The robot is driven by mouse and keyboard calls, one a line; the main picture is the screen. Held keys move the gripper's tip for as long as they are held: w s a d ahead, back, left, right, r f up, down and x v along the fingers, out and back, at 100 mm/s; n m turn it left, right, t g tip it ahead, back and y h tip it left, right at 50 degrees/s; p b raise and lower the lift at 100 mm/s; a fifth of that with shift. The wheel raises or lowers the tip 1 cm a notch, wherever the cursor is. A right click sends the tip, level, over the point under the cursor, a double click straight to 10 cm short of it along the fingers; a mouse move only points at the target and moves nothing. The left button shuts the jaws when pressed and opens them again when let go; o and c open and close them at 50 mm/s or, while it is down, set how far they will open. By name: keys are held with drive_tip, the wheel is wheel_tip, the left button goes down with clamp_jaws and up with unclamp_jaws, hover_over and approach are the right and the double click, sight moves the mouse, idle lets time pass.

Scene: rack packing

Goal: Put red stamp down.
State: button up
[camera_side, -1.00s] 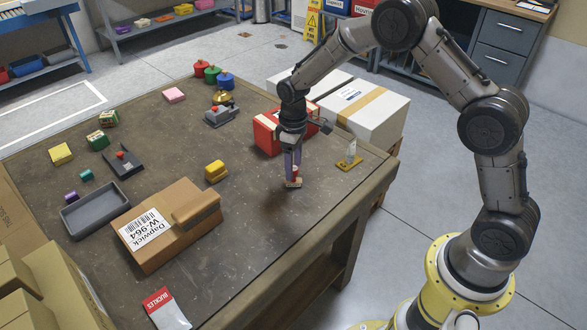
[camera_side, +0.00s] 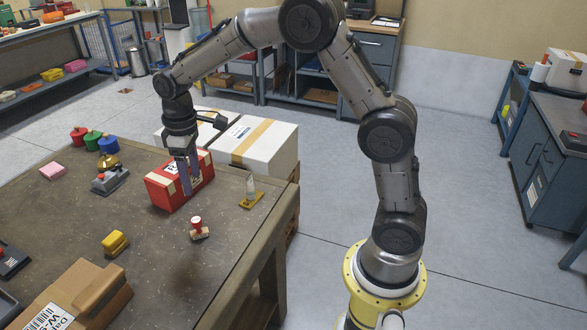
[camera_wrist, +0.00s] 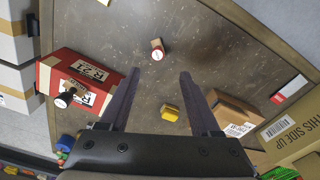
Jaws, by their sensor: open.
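My gripper (camera_side: 192,187) is open and empty, up and to the left of the stamp in the side view, in front of the red box. In the wrist view the two fingers of my gripper (camera_wrist: 160,73) are spread wide with nothing between them.
A red box (camera_side: 165,194) stands behind my gripper. A small yellow-based holder (camera_side: 250,200) is right of the stamp, and a yellow block (camera_side: 115,243) is left of it. White boxes (camera_side: 273,146) stand beyond the table edge. Bare tabletop (camera_side: 160,270) surrounds the stamp.

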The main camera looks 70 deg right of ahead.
drive_tip(key=s+r+m+t, duration=0.1)
drive_tip(key=s+r+t, duration=0.1)
drive_tip(key=s+r, duration=0.6)
drive_tip(key=s+r+m+t, duration=0.2)
drive_tip(key=s+r, duration=0.2)
drive_tip(key=s, duration=0.8)
drive_tip(key=s+f+m+t, duration=0.1)
drive_tip(key=s+f, duration=0.1)
drive_tip(key=s, duration=0.6)
drive_tip(key=shift+s+d+f, duration=0.2)
drive_tip(key=shift+s, duration=0.05)
